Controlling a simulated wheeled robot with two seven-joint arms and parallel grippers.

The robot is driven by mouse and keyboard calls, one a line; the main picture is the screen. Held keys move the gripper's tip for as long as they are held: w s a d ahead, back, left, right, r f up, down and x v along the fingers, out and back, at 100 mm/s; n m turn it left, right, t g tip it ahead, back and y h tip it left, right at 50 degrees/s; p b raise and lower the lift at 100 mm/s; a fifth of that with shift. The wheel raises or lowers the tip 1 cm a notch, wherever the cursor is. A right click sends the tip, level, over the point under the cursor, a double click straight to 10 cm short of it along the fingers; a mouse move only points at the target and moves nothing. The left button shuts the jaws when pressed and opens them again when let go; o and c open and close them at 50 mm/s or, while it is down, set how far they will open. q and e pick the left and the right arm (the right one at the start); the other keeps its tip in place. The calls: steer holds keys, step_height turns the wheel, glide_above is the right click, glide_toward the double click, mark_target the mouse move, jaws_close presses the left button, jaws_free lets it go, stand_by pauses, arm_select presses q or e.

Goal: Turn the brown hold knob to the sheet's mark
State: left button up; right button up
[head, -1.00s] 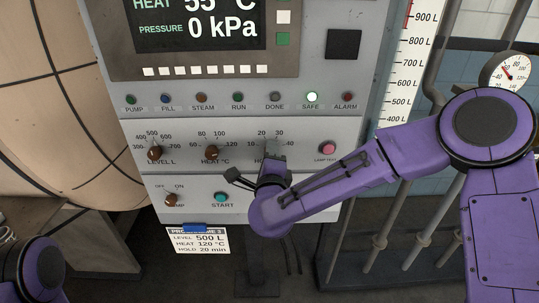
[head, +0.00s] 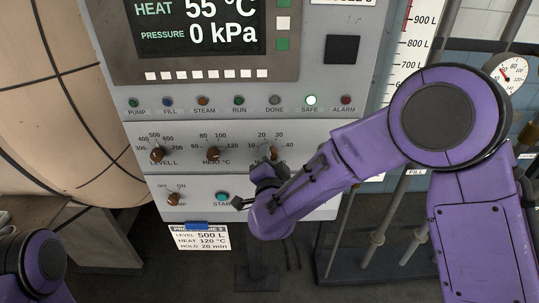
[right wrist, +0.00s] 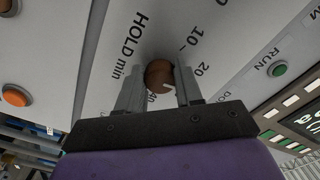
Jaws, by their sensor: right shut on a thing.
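The brown hold knob (head: 267,152) is on the right of the dial row on the grey panel. In the right wrist view the knob (right wrist: 160,76) sits between the two fingers of my right gripper (right wrist: 159,90), which is shut on it. A pale pointer line shows on the knob, but I cannot tell exactly which number it points to. The scale marks 10, 20 and 40 show around it; 30 is hidden there. The programme sheet (head: 201,238) below the panel reads HOLD 20 min. My left gripper is outside the view.
The level knob (head: 157,154) and heat knob (head: 212,154) are left of the hold knob. The pump switch (head: 173,198) and start button (head: 222,197) are below. My right arm covers the lamp test button.

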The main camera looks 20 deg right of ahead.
steer(key=shift+n+p, duration=0.35)
steer(key=shift+n, duration=0.95)
steer(key=shift+f, duration=0.15)
steer(key=o, duration=1)
steer(key=shift+o, duration=0.2)
steer(key=b+v, duration=0.2)
steer(key=v, duration=0.8)
steer(key=shift+s+b, duration=0.3)
steer(key=shift+b, duration=0.1)
